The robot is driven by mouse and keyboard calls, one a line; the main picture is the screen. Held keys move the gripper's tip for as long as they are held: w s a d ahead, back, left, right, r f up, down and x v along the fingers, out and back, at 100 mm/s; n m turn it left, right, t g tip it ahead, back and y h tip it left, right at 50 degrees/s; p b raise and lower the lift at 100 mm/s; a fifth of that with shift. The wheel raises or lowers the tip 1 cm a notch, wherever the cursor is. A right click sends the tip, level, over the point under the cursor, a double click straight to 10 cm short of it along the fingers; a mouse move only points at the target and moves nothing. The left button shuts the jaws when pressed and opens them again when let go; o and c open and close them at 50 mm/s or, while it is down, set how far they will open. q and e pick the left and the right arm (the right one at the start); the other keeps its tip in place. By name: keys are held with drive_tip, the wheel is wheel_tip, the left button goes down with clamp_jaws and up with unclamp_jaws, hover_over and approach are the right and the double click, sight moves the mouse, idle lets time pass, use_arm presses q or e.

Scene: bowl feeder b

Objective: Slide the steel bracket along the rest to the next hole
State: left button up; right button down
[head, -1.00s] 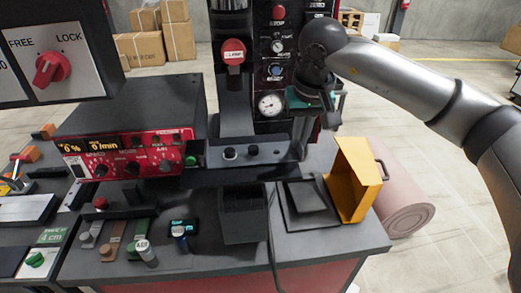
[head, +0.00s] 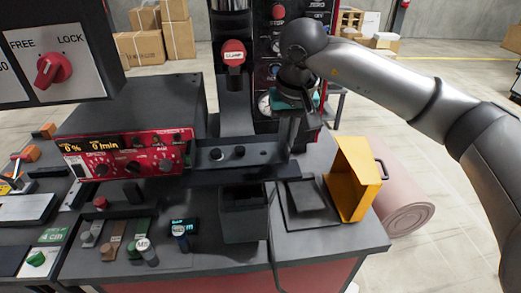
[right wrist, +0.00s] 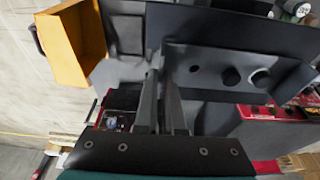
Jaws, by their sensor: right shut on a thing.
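The steel bracket (head: 262,150) is a grey plate lying along the dark rest (head: 235,177), under the machine's column. Two black round knobs or plugs and a small hole show on its face. In the right wrist view the bracket (right wrist: 207,80) stretches to the right from my fingers, along the dark rest (right wrist: 230,30). My right gripper (head: 293,148) is shut on the bracket's right end. Its two fingers (right wrist: 160,78) show close together in the right wrist view, and the exact contact is partly hidden. My left gripper is not in view.
The red-fronted control box (head: 125,155) stands close to the bracket's left end. A black open bin (head: 243,225) sits in front of the rest. A black tray (head: 308,205) and a yellow open box (head: 352,180) are at the right. The red clamp head (head: 233,54) is above.

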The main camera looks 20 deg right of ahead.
drive_tip(key=shift+a, duration=0.1)
idle(0.5)
drive_tip(key=c, duration=0.9)
unclamp_jaws()
drive_tip(key=shift+c, duration=0.2)
drive_tip(key=shift+r, duration=0.1)
drive_tip(key=shift+r+p, duration=2.4)
drive_tip(key=shift+r, duration=1.1)
drive_tip(key=shift+f, duration=0.1)
